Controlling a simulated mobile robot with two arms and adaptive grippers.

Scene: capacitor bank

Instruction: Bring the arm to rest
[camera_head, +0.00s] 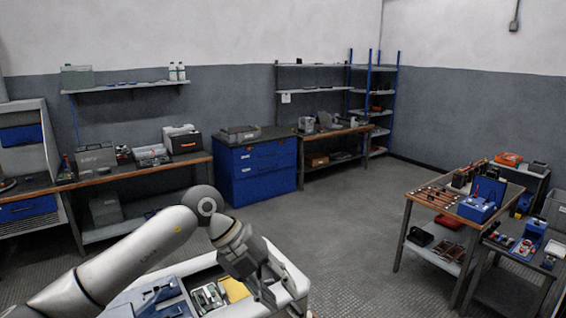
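My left arm (144,250) is grey-white and comes in from the lower left. It rises to an elbow-like joint and bends down to the right. My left gripper (264,294) hangs at its end, pointing down in front of a white-rimmed tray (286,268) at the bottom of the view. Its fingertips are small and dark, so I cannot tell whether they are open or shut. I see nothing clearly held in it. My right gripper is not in view.
The tray holds a blue item (158,296) and small parts. A workbench (135,171) with cases runs along the left wall, beside a blue cabinet (258,172). A wooden-topped table (436,205) with tools stands at right. The middle floor (340,215) is clear.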

